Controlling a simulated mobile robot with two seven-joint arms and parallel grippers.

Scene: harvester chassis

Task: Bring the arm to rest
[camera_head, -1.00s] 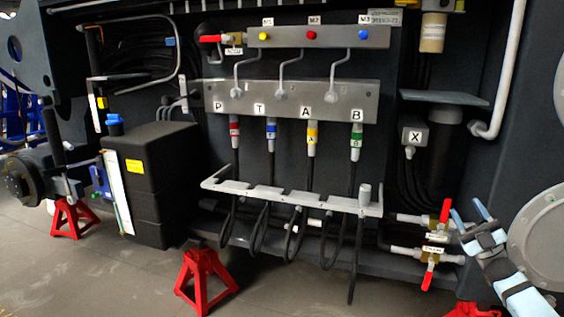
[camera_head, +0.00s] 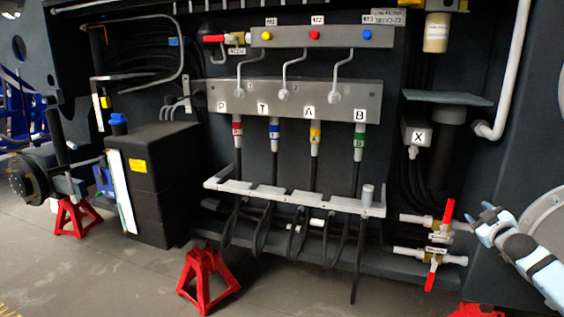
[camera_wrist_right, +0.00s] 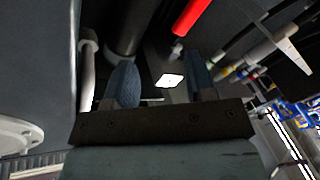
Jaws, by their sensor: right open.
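My right gripper (camera_head: 482,219) is at the lower right of the head view, its arm coming in from the right edge. In the right wrist view its two blue fingers (camera_wrist_right: 160,88) stand apart with nothing between them. The fingers are just right of the red-handled valves, and contact cannot be told. The upper valve (camera_head: 445,214) has its red handle upright, and the lower valve (camera_head: 431,270) has its red handle pointing down. A red handle (camera_wrist_right: 190,16) also shows beyond the fingers in the right wrist view. My left gripper does not show.
A grey hose rack (camera_head: 290,197) with several hanging hoses lies left of the valves. Red stands (camera_head: 206,280) stand on the floor. A pale round cover (camera_head: 548,225) is behind my right arm, and a bent grey pipe (camera_head: 508,75) hangs above it. The floor in front is mostly clear.

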